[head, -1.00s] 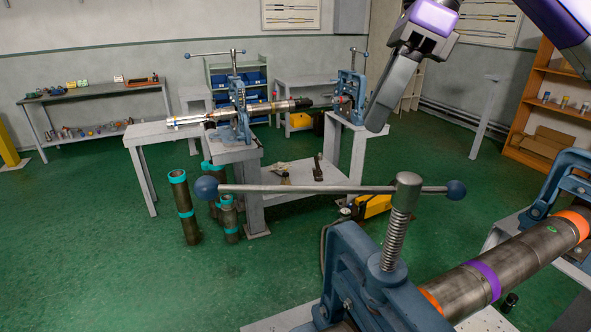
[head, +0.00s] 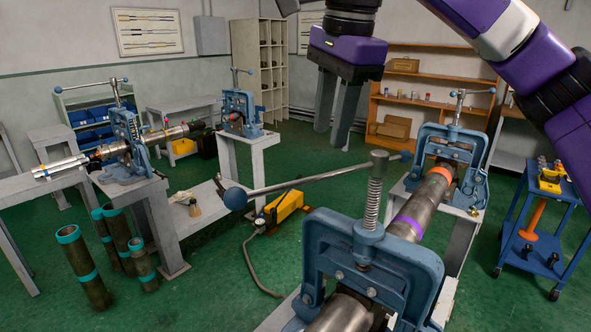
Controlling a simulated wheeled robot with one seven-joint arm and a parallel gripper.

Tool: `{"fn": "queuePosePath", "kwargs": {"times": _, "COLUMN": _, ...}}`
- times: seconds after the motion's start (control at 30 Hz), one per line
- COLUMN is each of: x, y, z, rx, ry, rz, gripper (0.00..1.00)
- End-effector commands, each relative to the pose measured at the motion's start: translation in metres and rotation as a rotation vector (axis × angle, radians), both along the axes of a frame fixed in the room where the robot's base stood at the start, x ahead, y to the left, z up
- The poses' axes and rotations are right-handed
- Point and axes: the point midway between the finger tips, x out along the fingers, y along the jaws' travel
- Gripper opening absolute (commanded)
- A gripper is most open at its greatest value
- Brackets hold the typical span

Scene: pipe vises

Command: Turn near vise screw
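The near vise (head: 411,272) is a blue frame clamped over a grey pipe with a purple band (head: 408,229). Its upright threaded screw (head: 373,203) carries a long grey bar handle (head: 299,181). One blue knob (head: 235,198) is at the bar's left end, and the other (head: 405,156) is at its right end, farther back. My gripper (head: 333,137) hangs from the top of the picture with its two grey fingers pointing down. The fingers stand slightly apart with nothing visible between them. In the picture the fingertips are above the bar, apart from it.
A second blue vise (head: 479,145) holds the pipe's far end. Two more vises, one at the left (head: 126,137) and one farther back (head: 240,109), hold another pipe. A blue cart (head: 536,220) stands at the right. A yellow pump (head: 283,207) with a hose lies on the floor.

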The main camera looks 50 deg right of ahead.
Motion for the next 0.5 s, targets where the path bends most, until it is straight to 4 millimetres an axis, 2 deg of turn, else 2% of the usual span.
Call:
{"fn": "queuePosePath", "kwargs": {"times": 0.17, "x": 0.002, "y": -0.001, "z": -0.014, "rx": 0.001, "ry": 0.005, "rz": 0.009, "gripper": 0.34}}
{"fn": "queuePosePath", "kwargs": {"times": 0.5, "x": 0.011, "y": -0.005, "z": -0.062, "rx": 0.002, "ry": 0.003, "rz": 0.007, "gripper": 0.34}}
